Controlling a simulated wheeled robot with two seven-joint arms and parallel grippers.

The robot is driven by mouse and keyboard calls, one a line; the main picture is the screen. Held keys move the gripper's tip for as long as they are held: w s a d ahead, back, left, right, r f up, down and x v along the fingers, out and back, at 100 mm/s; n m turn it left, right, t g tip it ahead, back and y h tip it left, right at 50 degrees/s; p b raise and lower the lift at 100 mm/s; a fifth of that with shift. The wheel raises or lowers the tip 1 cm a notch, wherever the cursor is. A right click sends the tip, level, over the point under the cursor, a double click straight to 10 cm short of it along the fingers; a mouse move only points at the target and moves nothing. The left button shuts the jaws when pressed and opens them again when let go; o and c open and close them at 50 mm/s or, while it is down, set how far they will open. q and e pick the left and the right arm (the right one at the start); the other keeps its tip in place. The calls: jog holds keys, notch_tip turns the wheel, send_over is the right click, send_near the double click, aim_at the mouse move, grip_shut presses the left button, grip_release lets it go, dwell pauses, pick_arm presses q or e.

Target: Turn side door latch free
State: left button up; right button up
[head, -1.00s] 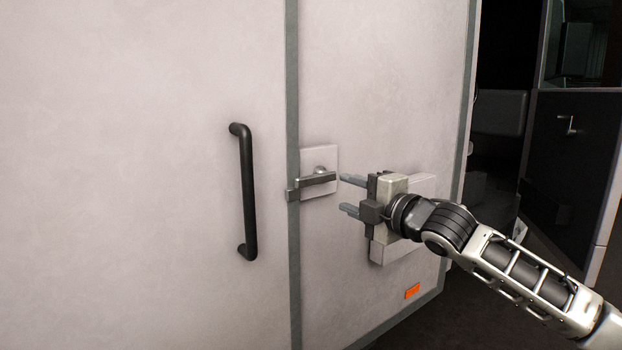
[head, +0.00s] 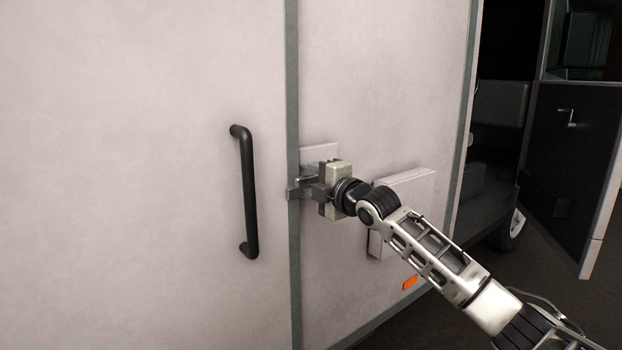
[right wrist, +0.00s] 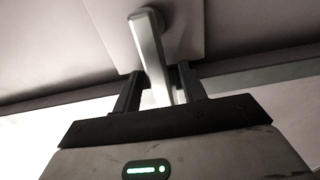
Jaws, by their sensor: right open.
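The side door latch is a grey metal lever (head: 295,193) on a pale square plate (head: 318,153), next to the grey seam of the white side door (head: 150,180). My right gripper (head: 308,188) is at the latch and hides most of the lever in the head view. In the right wrist view the lever (right wrist: 150,48) runs down between the two fingers of my right gripper (right wrist: 160,82). The fingers are open, one on each side of the lever, with a visible gap at least on the left. My left gripper is not in view.
A black vertical door handle (head: 247,190) stands out left of the latch. A pale box-like panel (head: 405,195) sticks out behind my right forearm. At the right, a dark cab door (head: 570,150) stands open.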

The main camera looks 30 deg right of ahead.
grip_shut()
